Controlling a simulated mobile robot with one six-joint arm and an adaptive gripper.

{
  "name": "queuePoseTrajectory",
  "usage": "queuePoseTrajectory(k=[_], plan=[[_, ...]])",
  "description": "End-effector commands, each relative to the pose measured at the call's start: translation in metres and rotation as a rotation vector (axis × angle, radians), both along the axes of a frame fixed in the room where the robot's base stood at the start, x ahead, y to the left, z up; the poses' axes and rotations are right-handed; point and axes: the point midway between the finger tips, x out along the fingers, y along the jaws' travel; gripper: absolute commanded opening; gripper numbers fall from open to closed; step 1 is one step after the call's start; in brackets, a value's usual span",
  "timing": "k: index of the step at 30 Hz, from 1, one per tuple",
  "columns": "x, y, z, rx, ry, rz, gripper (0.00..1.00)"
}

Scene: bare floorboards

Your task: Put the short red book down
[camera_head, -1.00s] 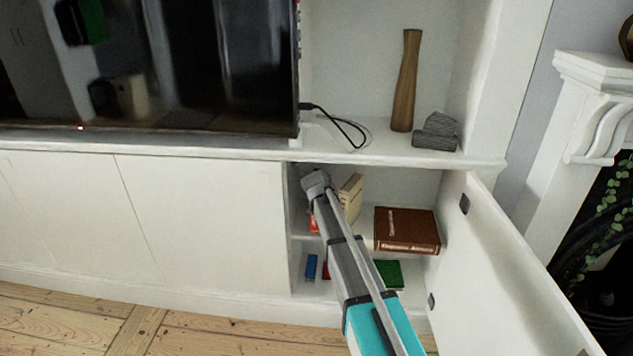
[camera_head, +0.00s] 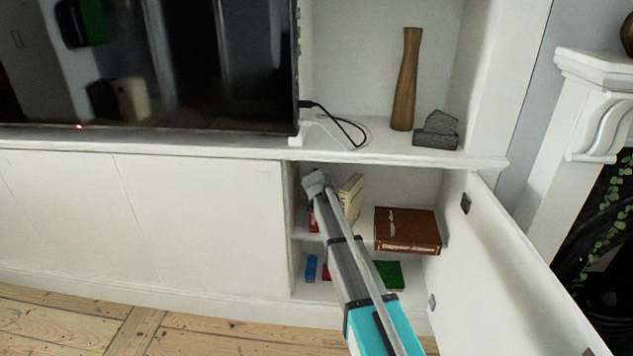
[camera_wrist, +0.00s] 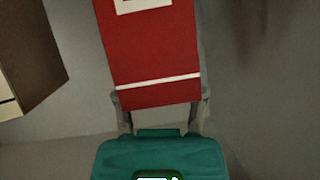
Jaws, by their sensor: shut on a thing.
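A red book (camera_wrist: 150,55) with a white stripe and a white label fills the middle of the wrist view. My gripper (camera_wrist: 160,98) is shut on it, one finger at each side of its near end. In the head view my gripper (camera_head: 314,184) is inside the open cabinet, above the left part of the upper shelf. A small patch of red shows beside my arm there; I cannot tell for sure that it is the held book. Whether the held book touches the shelf is hidden.
A cream book (camera_head: 350,198) stands close right of my gripper, with a brown book (camera_head: 407,230) further right. Blue (camera_head: 311,268) and green (camera_head: 388,274) items lie on the lower shelf. The cabinet door (camera_head: 500,265) is open at right.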

Motion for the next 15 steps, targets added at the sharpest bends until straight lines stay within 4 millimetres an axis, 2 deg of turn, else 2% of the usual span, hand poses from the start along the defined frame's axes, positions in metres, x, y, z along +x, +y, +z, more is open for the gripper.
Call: queuePoseTrajectory(k=[3,4,6,9,15], plan=[[0.0001,0.0002,-0.0022,0.000,-0.002,0.001,0.00],[-0.0001,0.0000,-0.0017,0.000,0.000,0.000,0.58],[-0.0001,0.0000,-0.0014,0.000,0.000,0.000,0.71],[0.0000,0.0000,-0.0014,0.000,0.000,0.000,0.87],[0.0000,0.0000,-0.0014,0.000,0.000,0.000,0.87]])
